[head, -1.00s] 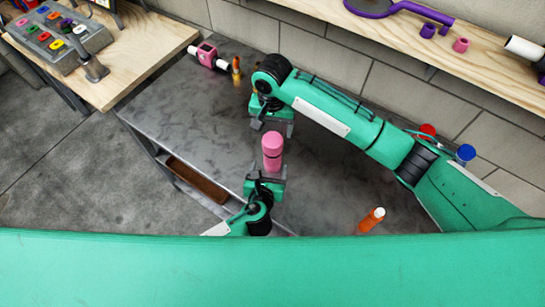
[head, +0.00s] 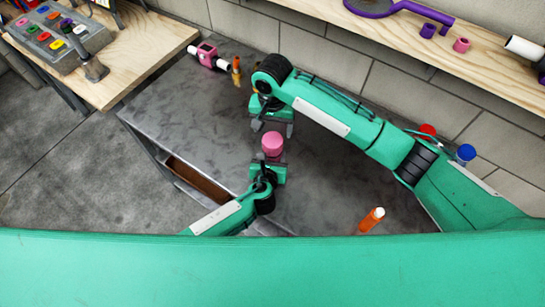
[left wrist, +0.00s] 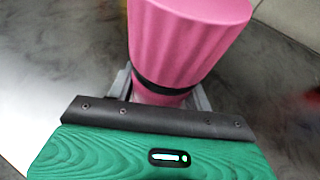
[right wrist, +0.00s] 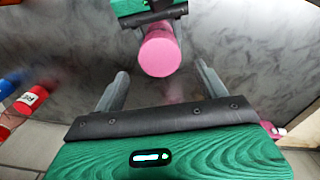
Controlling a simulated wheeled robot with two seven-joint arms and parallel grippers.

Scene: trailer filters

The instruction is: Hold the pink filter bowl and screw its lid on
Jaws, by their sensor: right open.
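In the left wrist view the pink bowl (left wrist: 178,45) has a fluted wide part and a black ring near the fingers. My left gripper (head: 270,168) is shut around its lower part. My right gripper (head: 272,127) is open and empty, just beyond the bowl. In the right wrist view the bowl's round pink end (right wrist: 160,56) faces the open fingers, slightly past their tips, apart from them. I cannot tell a separate lid from the pink body.
The grey bench top (head: 190,115) is clear to the left. A pink and white fitting (head: 208,56) and a brass item (head: 237,70) stand at the back. An orange bottle (head: 371,220) is at right. Red (head: 428,130) and blue (head: 465,153) items sit behind my right arm.

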